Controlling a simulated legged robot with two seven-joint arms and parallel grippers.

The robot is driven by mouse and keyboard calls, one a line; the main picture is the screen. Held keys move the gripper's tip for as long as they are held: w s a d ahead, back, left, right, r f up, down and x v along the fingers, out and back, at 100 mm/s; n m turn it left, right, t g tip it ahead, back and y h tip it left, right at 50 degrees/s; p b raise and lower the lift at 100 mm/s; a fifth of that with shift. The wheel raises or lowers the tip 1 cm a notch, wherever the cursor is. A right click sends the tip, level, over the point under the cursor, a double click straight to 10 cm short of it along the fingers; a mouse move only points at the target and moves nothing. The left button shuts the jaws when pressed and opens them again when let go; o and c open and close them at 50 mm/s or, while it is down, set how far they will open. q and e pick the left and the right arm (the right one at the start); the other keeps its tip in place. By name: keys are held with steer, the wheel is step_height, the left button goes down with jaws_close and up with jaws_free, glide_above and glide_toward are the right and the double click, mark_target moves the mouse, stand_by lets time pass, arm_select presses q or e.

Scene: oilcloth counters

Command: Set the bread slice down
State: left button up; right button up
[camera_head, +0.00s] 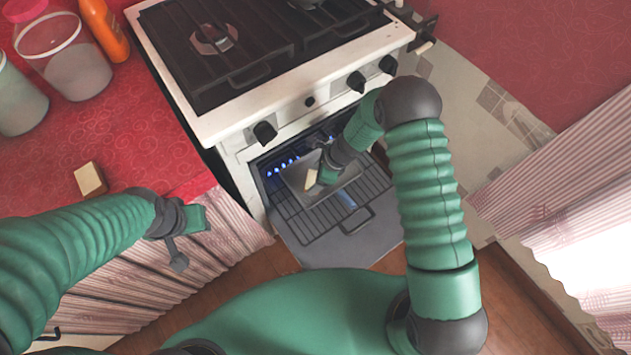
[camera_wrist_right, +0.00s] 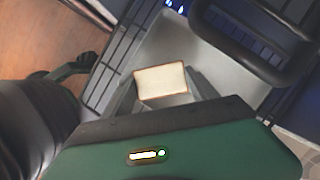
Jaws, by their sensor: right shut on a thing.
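The bread slice (camera_wrist_right: 160,82) is pale with a thin brown crust. It is held at the right gripper (camera_wrist_right: 166,96) in the wrist view, above a grey metal tray (camera_wrist_right: 220,72). In the head view the slice (camera_head: 311,179) shows at the tip of the right gripper (camera_head: 318,177), over the tray (camera_head: 297,174) in the open oven. Whether the slice touches the tray I cannot tell. My left gripper (camera_head: 182,238) hangs empty in front of the left counter; its jaw opening is unclear.
The oven rack (camera_head: 300,222) is under the tray, and the oven door (camera_head: 340,250) is folded down. The stove (camera_head: 270,85) stands above. The red left counter (camera_head: 130,145) holds a yellowish block (camera_head: 90,179), jars and an orange bottle (camera_head: 104,28).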

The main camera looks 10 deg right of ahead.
step_height(320, 180, down, 3)
steer(key=shift+f+b, duration=0.15)
steer(key=shift+b, duration=0.6)
steer(key=shift+f, duration=0.1)
steer(key=shift+c, duration=0.7)
steer(key=o, duration=1.5)
steer(key=shift+c, duration=0.2)
steer(key=p+v, duration=0.4)
steer(key=v, duration=0.8)
steer(key=s+d+r+n+h, duration=0.2)
steer(key=s+r+n, duration=0.5)
steer(key=n, duration=0.4)
steer(key=s+d+r+n+h, duration=0.2)
steer(key=s+r+n, duration=0.6)
steer(key=r+n, duration=0.2)
steer(key=shift+d+n+t, duration=0.25)
steer(key=shift+n+t, duration=0.15)
steer(key=shift+n, duration=0.4)
